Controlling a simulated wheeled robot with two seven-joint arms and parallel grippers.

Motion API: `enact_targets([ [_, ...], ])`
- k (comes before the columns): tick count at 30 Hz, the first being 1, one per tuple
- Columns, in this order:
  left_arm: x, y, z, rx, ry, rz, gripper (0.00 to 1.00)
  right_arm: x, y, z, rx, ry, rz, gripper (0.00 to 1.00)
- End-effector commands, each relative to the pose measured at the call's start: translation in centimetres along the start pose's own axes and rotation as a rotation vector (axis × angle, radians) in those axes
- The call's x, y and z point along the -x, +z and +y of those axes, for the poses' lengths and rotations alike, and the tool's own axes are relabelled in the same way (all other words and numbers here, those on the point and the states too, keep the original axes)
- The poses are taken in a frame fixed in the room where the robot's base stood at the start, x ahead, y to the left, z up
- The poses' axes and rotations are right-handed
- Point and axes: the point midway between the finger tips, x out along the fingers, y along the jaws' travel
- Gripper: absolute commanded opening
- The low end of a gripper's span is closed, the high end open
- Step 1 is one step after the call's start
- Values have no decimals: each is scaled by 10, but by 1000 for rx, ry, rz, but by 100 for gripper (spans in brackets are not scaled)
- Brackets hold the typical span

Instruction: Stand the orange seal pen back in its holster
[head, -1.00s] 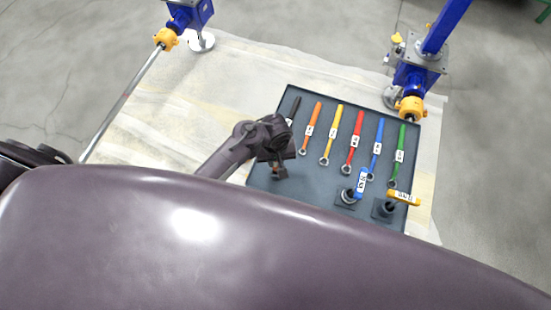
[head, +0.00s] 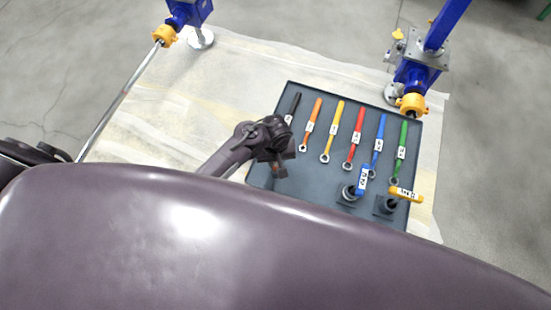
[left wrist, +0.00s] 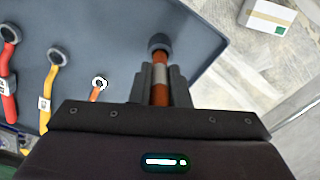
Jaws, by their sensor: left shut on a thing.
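My left gripper (head: 280,163) is over the left part of the dark tray (head: 312,195), and mostly hidden by its own arm in the head view. In the left wrist view the gripper (left wrist: 159,78) is shut on the orange seal pen (left wrist: 160,95), an orange shaft with a grey band. A dark round piece (left wrist: 159,42) shows at the pen's far end; I cannot tell whether it is the pen's end or the holster's mouth. My right gripper is not in view.
Several coloured spanners lie in a row on the tray, among them an orange one (head: 313,115) and a red one (head: 354,142). A blue-tagged post (head: 362,181) and a yellow-tagged post (head: 405,194) stand at its front right. Blue screw jacks (head: 414,75) stand behind.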

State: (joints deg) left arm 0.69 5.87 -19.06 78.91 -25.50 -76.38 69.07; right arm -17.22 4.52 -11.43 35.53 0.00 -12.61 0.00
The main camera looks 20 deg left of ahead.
Motion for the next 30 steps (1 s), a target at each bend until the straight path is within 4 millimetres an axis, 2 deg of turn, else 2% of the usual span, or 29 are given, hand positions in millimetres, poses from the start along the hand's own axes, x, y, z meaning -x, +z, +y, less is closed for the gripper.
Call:
enact_targets([
  [18,-26,0,0,0,0,0,0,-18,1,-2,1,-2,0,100],
  [28,-28,0,0,0,0,0,0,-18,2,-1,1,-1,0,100],
  [29,-28,0,0,0,0,0,17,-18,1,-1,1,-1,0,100],
  [30,-28,0,0,0,0,0,22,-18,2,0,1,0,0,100],
])
